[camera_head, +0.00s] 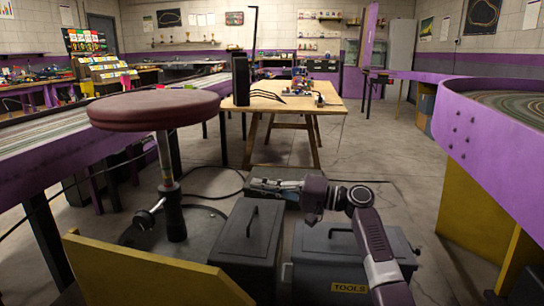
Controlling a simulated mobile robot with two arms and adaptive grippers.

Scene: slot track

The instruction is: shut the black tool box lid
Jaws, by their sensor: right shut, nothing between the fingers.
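Several dark tool boxes stand together on the floor at the lower middle. The one on the left (242,246) has a dark top with a handle, and this top looks closed. The one on the right (309,262) has a yellow TOOLS label on its front and a handle on top; my right arm crosses in front of part of it. A greyer box (290,203) lies behind them, partly hidden. My right gripper (256,186) is shut and empty, over or in front of this rear box; I cannot tell if it touches it. My left gripper is out of view.
A round stool (153,108) with a metal post stands close on the left. A yellow panel (140,275) is at the lower left. A wooden table (285,103) stands behind, and a purple track wall (480,125) on the right. Clear floor lies between.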

